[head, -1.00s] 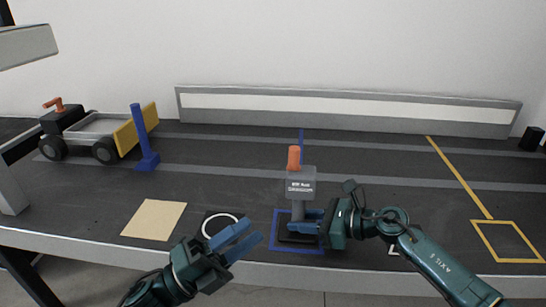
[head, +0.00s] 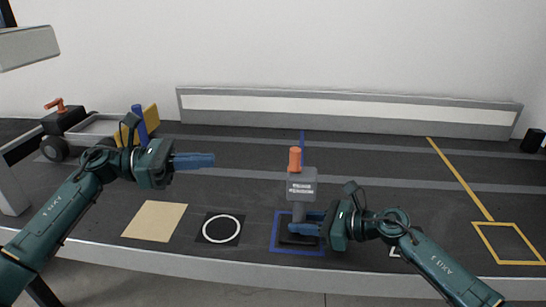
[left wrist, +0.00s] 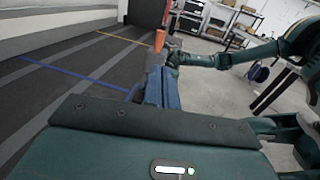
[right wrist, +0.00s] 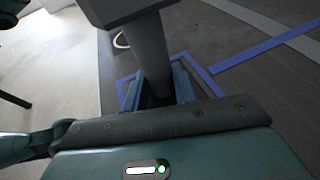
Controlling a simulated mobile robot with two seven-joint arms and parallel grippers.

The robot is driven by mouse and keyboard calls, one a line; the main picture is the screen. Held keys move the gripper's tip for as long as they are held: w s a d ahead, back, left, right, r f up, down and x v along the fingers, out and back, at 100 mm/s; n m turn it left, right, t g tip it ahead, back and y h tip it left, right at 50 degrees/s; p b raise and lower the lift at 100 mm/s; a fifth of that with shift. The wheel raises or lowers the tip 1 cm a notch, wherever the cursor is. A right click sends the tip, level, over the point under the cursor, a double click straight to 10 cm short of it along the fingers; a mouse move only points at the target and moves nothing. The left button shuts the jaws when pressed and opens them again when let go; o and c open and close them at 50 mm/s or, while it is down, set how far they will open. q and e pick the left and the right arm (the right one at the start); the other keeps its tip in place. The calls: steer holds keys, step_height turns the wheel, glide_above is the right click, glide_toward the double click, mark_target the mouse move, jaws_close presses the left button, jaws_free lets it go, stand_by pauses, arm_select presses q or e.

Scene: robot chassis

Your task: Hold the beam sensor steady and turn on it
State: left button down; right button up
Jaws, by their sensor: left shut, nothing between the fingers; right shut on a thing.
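The beam sensor (head: 302,186) is a grey box on a post with an orange knob (head: 295,158) on top. It stands upright on a dark base inside a blue square outline (head: 274,246). My right gripper (head: 308,224) is shut on the sensor's post (right wrist: 153,60), low down, below the box. My left gripper (head: 212,160) is raised left of the sensor, shut and empty, its fingers pointing right toward the sensor. In the left wrist view the orange knob (left wrist: 160,40) shows beyond the shut fingers (left wrist: 162,88).
A wheeled chassis (head: 88,126) with a blue post (head: 144,120) and a yellow plate (head: 153,121) stands at the back left. A tan square (head: 155,221) and a white ring (head: 221,229) lie left of the sensor. A yellow outline (head: 508,224) marks the right.

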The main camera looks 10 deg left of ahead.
mark_target(292, 159)
arm_select(q)
steer(key=shift+d, duration=0.1)
steer(key=w+d, duration=0.2)
steer(key=d, duration=1.1)
steer(key=shift+w+d, duration=0.35)
steer(key=d, duration=0.4)
steer(key=shift+a, duration=0.2)
steer(key=s+a, duration=0.2)
steer(key=a, duration=1.1)
steer(key=shift+s+a, duration=0.3)
steer(key=shift+s, duration=0.1)
arm_select(e)
steer(key=o, duration=0.8)
